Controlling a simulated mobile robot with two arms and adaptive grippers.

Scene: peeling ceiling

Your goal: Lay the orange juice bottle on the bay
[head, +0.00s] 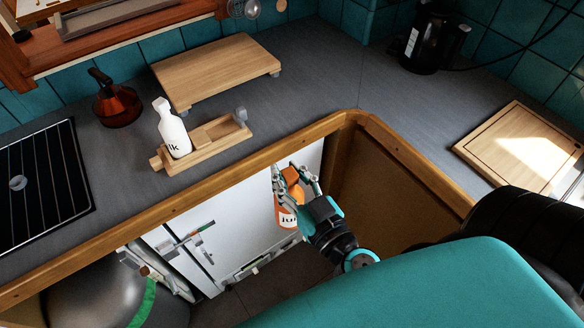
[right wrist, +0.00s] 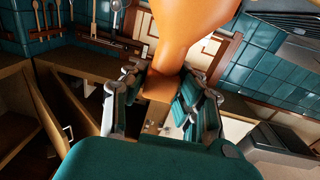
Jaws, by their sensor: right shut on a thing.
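The orange juice bottle (head: 287,217) has an orange body and a white label band with "jui" on it. My right gripper (head: 296,178) is shut on it, and its fingers hide part of the upper bottle. It hangs in front of the white cabinet fronts, below the worktop edge. The right wrist view shows the bottle's orange surface (right wrist: 192,25) large between the fingers (right wrist: 160,90). On the worktop, a small wooden rack (head: 205,153) holds a white milk bottle (head: 171,128), slightly tilted, in its left part; the right part looks empty. My left gripper is not in view.
A wooden board (head: 215,68) on feet stands behind the rack. A brown glass pot (head: 117,103) and a hob (head: 42,180) are to the left. A cutting board (head: 522,145) and black kettle (head: 428,40) are right. The wooden worktop edge (head: 250,158) separates bottle and rack.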

